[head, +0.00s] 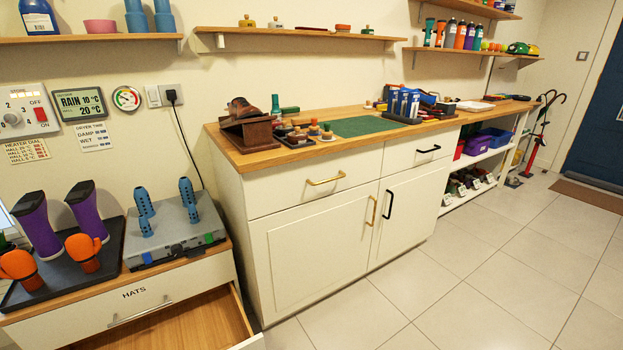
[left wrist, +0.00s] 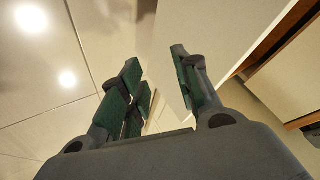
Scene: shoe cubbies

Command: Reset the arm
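My left gripper (left wrist: 157,62) shows only in the left wrist view. Its two dark grey fingers with green pads stand apart, with nothing between them. Beyond the fingers are pale panels, apparently cabinet fronts, and a tiled surface with two bright light spots. Neither arm nor gripper shows in the head view, and my right gripper is in no view.
An open wooden drawer (head: 185,325) juts out under the HATS front at lower left. Above it are a black tray (head: 22,296) with purple and orange items and a grey dryer (head: 172,243) with blue tubes. A white cabinet (head: 310,240) stands mid-view. Tiled floor (head: 480,280) is clear at right.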

